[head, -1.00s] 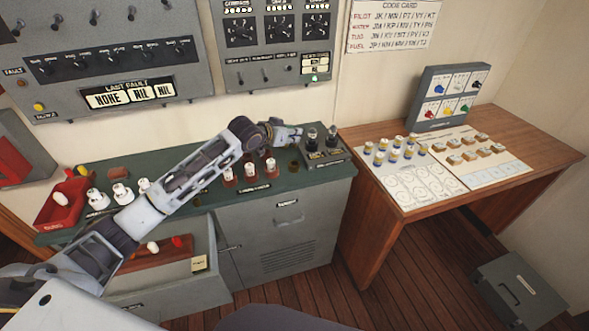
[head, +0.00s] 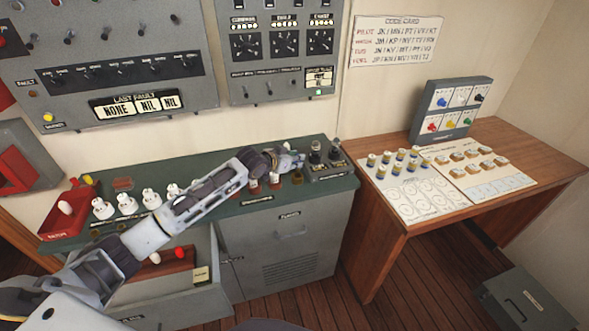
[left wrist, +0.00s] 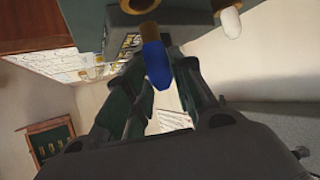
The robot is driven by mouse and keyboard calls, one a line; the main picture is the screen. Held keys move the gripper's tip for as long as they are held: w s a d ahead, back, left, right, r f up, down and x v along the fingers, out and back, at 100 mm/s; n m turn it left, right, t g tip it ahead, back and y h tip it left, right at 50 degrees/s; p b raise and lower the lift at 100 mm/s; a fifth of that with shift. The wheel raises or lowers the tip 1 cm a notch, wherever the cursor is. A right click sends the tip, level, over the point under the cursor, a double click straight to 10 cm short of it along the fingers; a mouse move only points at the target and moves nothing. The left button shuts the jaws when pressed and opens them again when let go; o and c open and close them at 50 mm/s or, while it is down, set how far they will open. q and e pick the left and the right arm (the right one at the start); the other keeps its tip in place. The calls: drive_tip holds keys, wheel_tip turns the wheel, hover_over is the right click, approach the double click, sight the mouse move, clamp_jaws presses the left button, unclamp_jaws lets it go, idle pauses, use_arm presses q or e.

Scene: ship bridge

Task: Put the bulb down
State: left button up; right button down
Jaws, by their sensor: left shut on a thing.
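A blue bulb (left wrist: 156,65) with a brass base (left wrist: 149,32) is between the fingers of my left gripper (left wrist: 160,88) in the left wrist view. The gripper is shut on it. In the head view my left gripper (head: 293,161) is low over the right part of the green counter (head: 222,205), just left of a small box with two dark knobs or lamps (head: 325,168). The bulb is too small to make out there. My right gripper is not in view.
White bulbs (head: 127,203) stand in a row on the counter, partly behind my arm. A red bin (head: 66,216) is at the left end. An open drawer (head: 170,300) is below. The wooden desk (head: 400,230) at right holds several small bulbs (head: 400,160) and a colour-marked box (head: 452,108).

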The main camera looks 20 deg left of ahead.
use_arm(q)
drive_tip(key=shift+f, duration=0.35)
drive_tip(key=shift+f, duration=1.85)
drive_tip(key=shift+f, duration=0.2)
drive_tip(key=o, duration=0.8)
drive_tip(key=shift+r, duration=0.1)
